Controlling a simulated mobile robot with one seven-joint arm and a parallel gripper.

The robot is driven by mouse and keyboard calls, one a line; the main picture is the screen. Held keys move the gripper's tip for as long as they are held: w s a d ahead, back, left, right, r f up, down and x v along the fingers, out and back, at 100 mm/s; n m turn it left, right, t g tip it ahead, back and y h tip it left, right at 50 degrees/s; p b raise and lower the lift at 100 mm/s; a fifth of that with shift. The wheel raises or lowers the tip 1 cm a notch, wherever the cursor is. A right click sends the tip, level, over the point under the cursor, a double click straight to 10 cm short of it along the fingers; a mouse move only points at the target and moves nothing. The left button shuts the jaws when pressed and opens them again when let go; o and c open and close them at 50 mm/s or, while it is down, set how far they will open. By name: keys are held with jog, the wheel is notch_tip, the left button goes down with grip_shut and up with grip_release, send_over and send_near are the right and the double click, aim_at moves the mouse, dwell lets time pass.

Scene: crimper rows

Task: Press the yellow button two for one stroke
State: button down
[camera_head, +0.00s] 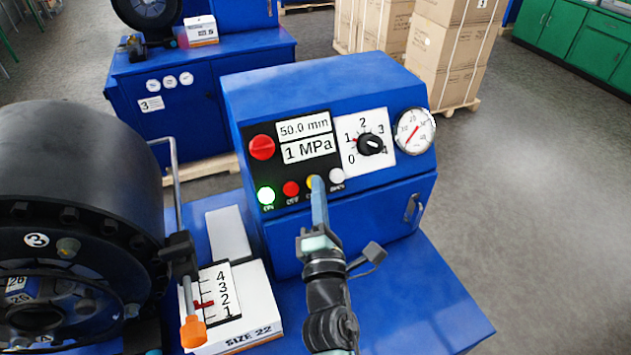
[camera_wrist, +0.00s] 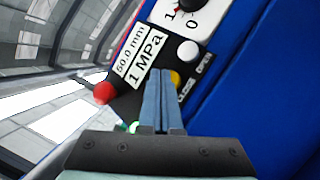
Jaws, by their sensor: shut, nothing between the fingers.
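The yellow button (camera_head: 312,181) is in the row on the black panel of the blue control box (camera_head: 300,85), between a red button (camera_head: 291,188) and a white button (camera_head: 336,175). My gripper (camera_head: 317,184) is shut and empty, with its blue fingertips at the yellow button, hiding most of it. In the wrist view the closed fingers (camera_wrist: 161,75) overlap the yellow button (camera_wrist: 176,77), whose right edge shows. I cannot tell whether the tips touch it or whether it is pushed in. A green button (camera_head: 266,195) is lit. The display (camera_head: 306,138) reads 50.0 mm and 1 MPa.
A rotary knob (camera_head: 370,145) with a 0 to 4 scale and a round gauge (camera_head: 414,133) sit right of the display. A large red button (camera_head: 262,147) is left. The black crimper head (camera_head: 80,160) and an orange-tipped lever (camera_head: 193,331) stand left of my arm.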

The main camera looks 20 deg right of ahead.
jog(key=shift+w+f+b, duration=0.25)
jog(key=shift+w+b, duration=0.1)
jog(key=shift+b, duration=0.05)
dwell(0.4)
jog(key=shift+r, duration=0.1)
jog(key=shift+s+r+p, duration=0.4)
jog(key=shift+s+p, duration=0.3)
jog(key=shift+p, duration=0.1)
jog(key=shift+r, duration=0.1)
jog(key=shift+s+r+p, duration=0.45)
jog(key=shift+s+p, duration=0.25)
jog(key=shift+s+r+p, duration=0.45)
jog(key=shift+s+p, duration=0.25)
jog(key=shift+s+r+p, duration=0.45)
jog(key=shift+s+p, duration=0.25)
jog(key=shift+d, duration=0.1)
